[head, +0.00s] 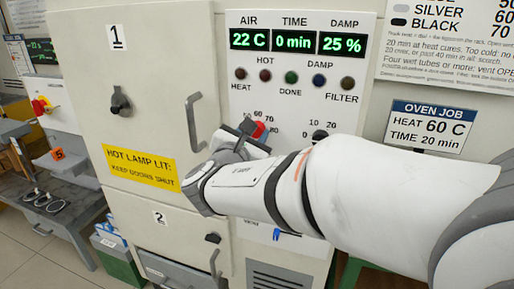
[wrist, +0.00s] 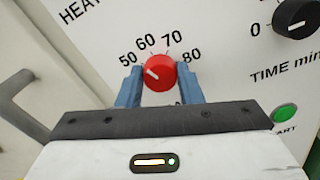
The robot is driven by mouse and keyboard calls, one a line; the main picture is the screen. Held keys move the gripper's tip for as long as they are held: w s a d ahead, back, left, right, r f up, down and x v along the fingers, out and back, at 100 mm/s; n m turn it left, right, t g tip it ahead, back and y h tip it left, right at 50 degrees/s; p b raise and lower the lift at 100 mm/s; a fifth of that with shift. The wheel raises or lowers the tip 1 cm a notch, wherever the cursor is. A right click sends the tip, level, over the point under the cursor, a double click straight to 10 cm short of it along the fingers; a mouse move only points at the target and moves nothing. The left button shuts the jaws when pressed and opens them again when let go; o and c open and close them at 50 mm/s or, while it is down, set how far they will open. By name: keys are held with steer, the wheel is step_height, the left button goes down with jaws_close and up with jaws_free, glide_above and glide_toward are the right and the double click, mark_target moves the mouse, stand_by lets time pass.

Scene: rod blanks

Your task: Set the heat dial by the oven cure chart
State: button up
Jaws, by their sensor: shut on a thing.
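The red heat dial (wrist: 160,72) is on the white oven panel, under the word HEAT and a scale marked 50, 60, 70 and 80. Its white mark points up and left, roughly toward 50. My gripper (wrist: 160,88) is shut on the dial, one blue finger on each side. In the head view the dial (head: 259,129) is partly hidden by my gripper (head: 250,132). The oven job card (head: 430,127) reads heat 60 C and time 20 min. The cure chart (head: 440,50) is cut off at top and right, with rows for silver and black.
A black time dial (wrist: 295,15) and a green start button (wrist: 285,113) are to the right. Displays (head: 298,41) read 22 C, 0 min and 25 %. Door 1's handle (head: 194,120) stands out left of my gripper. A yellow label (head: 140,168) says to keep doors shut.

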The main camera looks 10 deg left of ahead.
steer(key=m+b, duration=0.2)
steer(key=b, duration=0.2)
steer(key=f+m+b, duration=0.1)
steer(key=m+b, duration=0.2)
steer(key=b, duration=0.2)
steer(key=shift+d+m, duration=0.1)
steer(key=shift+m, duration=0.2)
steer(key=m+b, duration=0.6)
steer(key=b, duration=0.3)
steer(key=m+b, duration=0.6)
steer(key=b, duration=0.2)
steer(key=shift+m, duration=0.3)
steer(key=m+b, duration=0.4)
steer(key=shift+r+m, duration=0.1)
steer(key=shift+m, duration=0.2)
steer(key=shift+r, duration=0.1)
steer(key=o, duration=1)
steer(key=shift+c, duration=0.2)
steer(key=shift+s, duration=0.1)
